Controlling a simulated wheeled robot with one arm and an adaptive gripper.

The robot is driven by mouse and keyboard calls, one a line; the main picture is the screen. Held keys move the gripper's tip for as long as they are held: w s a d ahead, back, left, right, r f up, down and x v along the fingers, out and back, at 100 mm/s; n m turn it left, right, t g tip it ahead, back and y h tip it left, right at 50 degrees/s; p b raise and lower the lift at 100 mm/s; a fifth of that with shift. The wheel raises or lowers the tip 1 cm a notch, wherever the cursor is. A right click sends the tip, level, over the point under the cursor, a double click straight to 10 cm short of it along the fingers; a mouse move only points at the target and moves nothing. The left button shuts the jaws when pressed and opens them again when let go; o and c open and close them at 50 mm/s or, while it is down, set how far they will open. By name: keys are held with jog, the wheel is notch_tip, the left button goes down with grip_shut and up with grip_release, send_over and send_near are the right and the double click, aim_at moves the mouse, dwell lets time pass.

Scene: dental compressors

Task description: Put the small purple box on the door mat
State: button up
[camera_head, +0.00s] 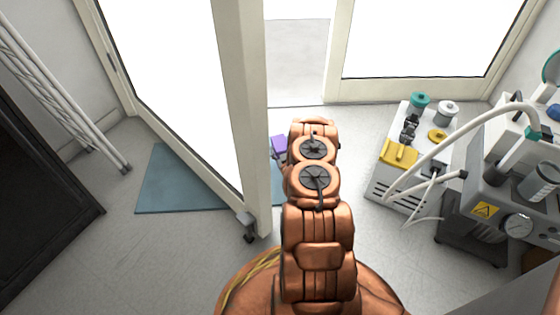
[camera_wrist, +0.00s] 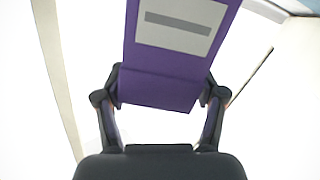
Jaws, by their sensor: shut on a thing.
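The small purple box (camera_wrist: 160,85) fills the upper middle of the wrist view and has a pale grey label on its face. My gripper (camera_wrist: 160,98) is shut on it, with a dark finger against each side. In the head view a small part of the purple box (camera_head: 279,144) shows just left of my arm; my arm hides the rest. The blue-grey door mat (camera_head: 177,182) lies on the floor at the left, partly behind the open door. A small strip of it shows right of the door, near the box.
The open glass door (camera_head: 252,120) with its pale frame stands upright between the mat's larger part and my arm. A compressor with yellow parts (camera_head: 399,153) and another machine with a gauge (camera_head: 517,225) stand at the right. A white rack (camera_head: 62,95) leans at the left.

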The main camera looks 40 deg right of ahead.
notch_tip(320, 180, down, 6)
jog(key=shift+r+b, duration=0.25)
jog(key=shift+b, duration=0.85)
jog(key=o, duration=1.5)
jog(key=shift+r, duration=0.1)
jog(key=shift+o, duration=0.2)
jog(key=p+v, duration=0.5)
jog(key=v, duration=0.7)
